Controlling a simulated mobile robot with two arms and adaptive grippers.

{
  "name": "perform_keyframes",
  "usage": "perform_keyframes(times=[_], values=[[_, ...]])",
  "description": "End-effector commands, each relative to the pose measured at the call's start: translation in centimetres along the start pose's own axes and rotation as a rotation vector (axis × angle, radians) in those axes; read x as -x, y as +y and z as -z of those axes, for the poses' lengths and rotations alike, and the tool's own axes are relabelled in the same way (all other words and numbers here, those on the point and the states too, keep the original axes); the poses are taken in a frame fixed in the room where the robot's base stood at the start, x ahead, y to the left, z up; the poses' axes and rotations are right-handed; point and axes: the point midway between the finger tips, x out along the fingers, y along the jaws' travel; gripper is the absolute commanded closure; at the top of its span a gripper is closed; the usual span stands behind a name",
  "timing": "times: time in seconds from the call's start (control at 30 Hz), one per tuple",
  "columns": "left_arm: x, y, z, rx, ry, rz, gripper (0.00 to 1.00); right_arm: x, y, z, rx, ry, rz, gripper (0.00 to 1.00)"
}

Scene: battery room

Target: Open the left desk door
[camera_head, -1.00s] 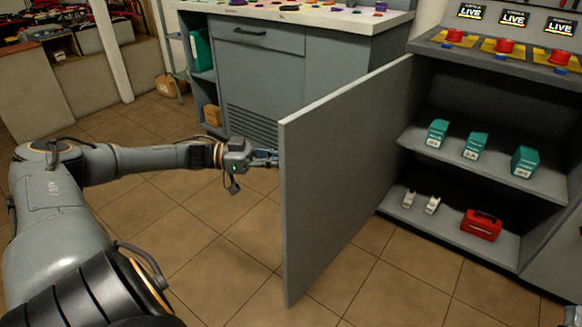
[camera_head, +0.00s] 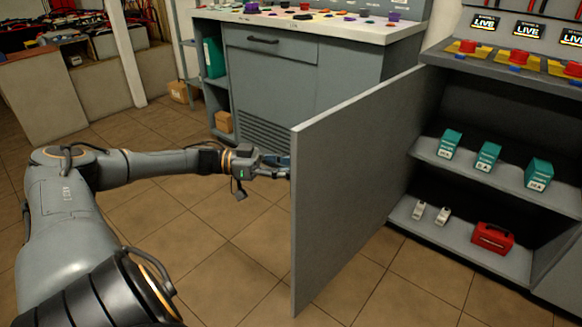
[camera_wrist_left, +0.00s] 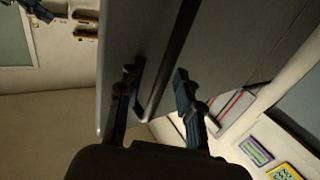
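The grey desk door (camera_head: 350,180) stands swung wide open, jutting out from the right-hand desk toward me. My left gripper (camera_head: 275,167) is at the door's left, outer side near the free edge. In the left wrist view the door (camera_wrist_left: 140,35) carries a long dark bar handle (camera_wrist_left: 176,50). The fingers of my left gripper (camera_wrist_left: 157,90) are apart, one on each side of the bar; a gap shows by the right finger.
The open desk's shelf (camera_head: 470,177) holds green boxes (camera_head: 488,156), white items (camera_head: 419,210) and a red case (camera_head: 493,238). A second grey desk (camera_head: 272,85) stands behind, with cardboard boxes (camera_head: 180,92) nearby. Tiled floor (camera_head: 235,265) around the door is clear.

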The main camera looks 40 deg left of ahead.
Motion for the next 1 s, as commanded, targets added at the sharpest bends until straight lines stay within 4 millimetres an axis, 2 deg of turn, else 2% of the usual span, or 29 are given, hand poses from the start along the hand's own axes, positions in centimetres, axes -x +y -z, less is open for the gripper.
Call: perform_keyframes(times=[0.13, 0.23, 0.5, 0.7, 0.83, 1.0], values=[[0.4, -0.1, 0.0, -0.001, -0.001, 0.002, 0.65, 0.0, 0.0, 0.0, 0.001, 0.0, 0.0, 0.6], [1.6, -0.1, 0.0, -0.001, -0.004, 0.003, 0.65, 0.0, 0.0, 0.0, 0.001, 0.0, 0.0, 0.6], [7.4, 0.0, -0.1, 0.0, -0.006, 0.005, 0.65, 0.0, 0.0, 0.0, 0.001, -0.001, 0.0, 0.6], [10.8, 0.0, -0.1, 0.001, -0.002, 0.004, 0.65, 0.0, 0.0, 0.0, 0.0, -0.001, 0.0, 0.6], [11.9, 0.1, -0.1, 0.001, -0.001, 0.004, 0.65, 0.0, 0.0, 0.0, 0.0, -0.001, 0.0, 0.6], [12.3, 0.1, 0.0, 0.001, 0.0, 0.003, 0.65, 0.0, 0.0, 0.0, 0.0, -0.001, 0.0, 0.6]])
